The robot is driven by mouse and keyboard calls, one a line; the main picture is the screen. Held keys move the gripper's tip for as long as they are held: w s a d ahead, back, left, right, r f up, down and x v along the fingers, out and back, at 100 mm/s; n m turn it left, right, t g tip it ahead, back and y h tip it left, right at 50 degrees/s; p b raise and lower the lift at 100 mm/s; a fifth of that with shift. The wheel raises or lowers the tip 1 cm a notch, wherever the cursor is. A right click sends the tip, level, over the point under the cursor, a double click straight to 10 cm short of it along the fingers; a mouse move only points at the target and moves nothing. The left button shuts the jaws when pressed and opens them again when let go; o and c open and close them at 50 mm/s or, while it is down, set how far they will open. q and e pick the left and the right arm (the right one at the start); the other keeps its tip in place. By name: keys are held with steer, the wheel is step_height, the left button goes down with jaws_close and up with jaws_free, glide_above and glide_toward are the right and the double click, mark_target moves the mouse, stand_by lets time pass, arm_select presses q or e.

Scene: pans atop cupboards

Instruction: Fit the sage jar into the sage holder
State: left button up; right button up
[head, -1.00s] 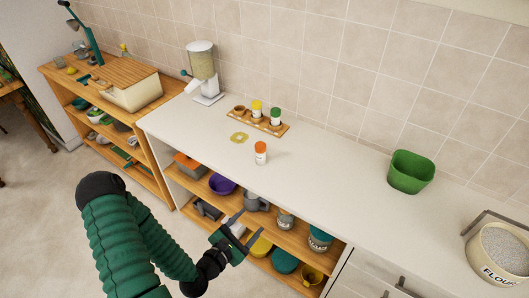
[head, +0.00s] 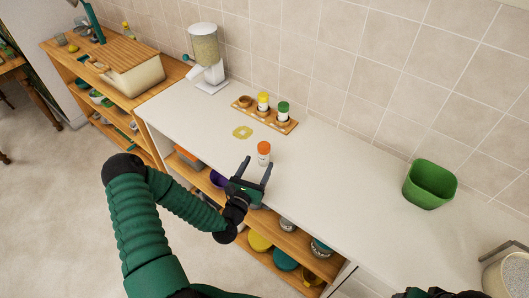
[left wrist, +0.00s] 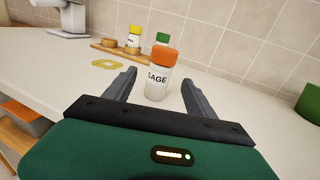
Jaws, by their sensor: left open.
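The sage jar (head: 263,148), a white jar with an orange lid, stands upright on the white counter near its front edge. In the left wrist view the jar (left wrist: 157,80) shows its SAGE label. My left gripper (head: 257,164) is open in front of the jar. In the left wrist view, the gripper's fingers (left wrist: 158,84) point towards the jar, one on either side of it in the picture; I see no contact. The wooden holder rack (head: 273,118) lies behind the jar towards the wall. Its left ring (head: 246,101) looks empty; a yellow-lidded jar (head: 263,101) and a green-lidded jar (head: 283,109) stand in it.
A grain dispenser (head: 207,58) stands at the back left, a green bowl (head: 429,184) at the right. The counter between the rack and bowl is clear. Open shelves lie below.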

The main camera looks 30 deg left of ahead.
mark_target(262, 157)
arm_select(q)
steer(key=p+x, duration=0.1)
steer(key=x, duration=0.4)
steer(key=shift+w+r, duration=0.1)
steer(key=shift+w, duration=0.15)
steer(key=shift+w+d, duration=0.1)
steer(key=shift+w, duration=0.1)
steer(key=shift+s+a, duration=0.1)
steer(key=shift+a, duration=0.15)
steer(key=c, duration=0.8)
steer(key=shift+d, duration=0.15)
jaws_close()
